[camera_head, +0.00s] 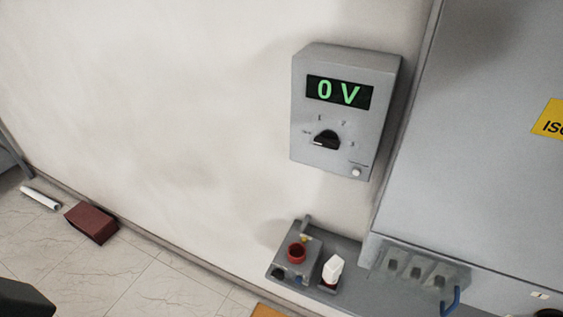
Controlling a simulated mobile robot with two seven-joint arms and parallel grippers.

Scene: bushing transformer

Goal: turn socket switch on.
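A grey wall box (346,110) has a green display reading "0 V". Below the display is a black rotary knob (326,140) with small markings around it, and a small round white button (356,172) sits at the lower right. Lower down, a grey block (284,268) carries a red round part (297,252) and a small lever on top. A row of grey socket-like fittings (416,267) lies to its right, with a blue hook-shaped piece (450,303). I cannot tell which part is the socket switch. Neither gripper can be made out.
A large grey cabinet (480,150) with a yellow label fills the right side. A white piece (333,268) stands beside the grey block. A dark red box (90,223) and a white roll (40,198) lie on the tiled floor by the wall. A dark shape fills the lower left corner.

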